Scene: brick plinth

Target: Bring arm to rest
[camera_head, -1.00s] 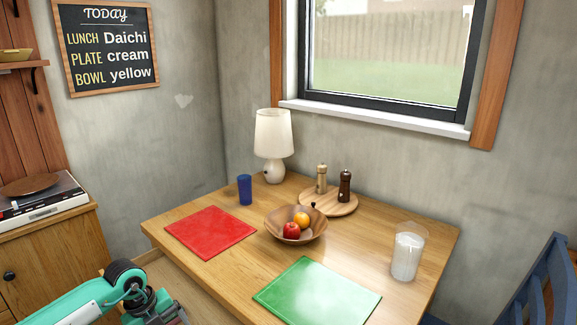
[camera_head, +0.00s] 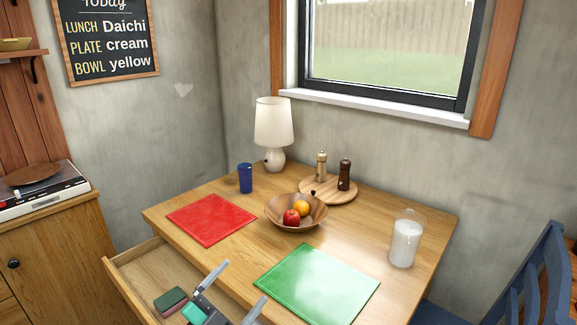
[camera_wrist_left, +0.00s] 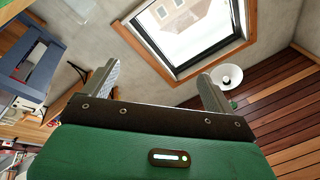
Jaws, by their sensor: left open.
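My left gripper (camera_head: 240,287) is at the bottom of the head view, in front of the table's near edge. Its two grey fingers point up and are spread apart, with nothing between them. In the left wrist view the open fingers (camera_wrist_left: 158,76) frame empty air, with the wall and window beyond. My right gripper is in neither view.
An open drawer (camera_head: 140,270) juts from the wooden table (camera_head: 225,262); a dark red and green block (camera_head: 170,301) lies in it. The table holds a red mat (camera_head: 211,219), green mat (camera_head: 316,285), fruit bowl (camera_head: 281,219), blue cup (camera_head: 245,178), milk jug (camera_head: 406,240) and lamp (camera_head: 274,125).

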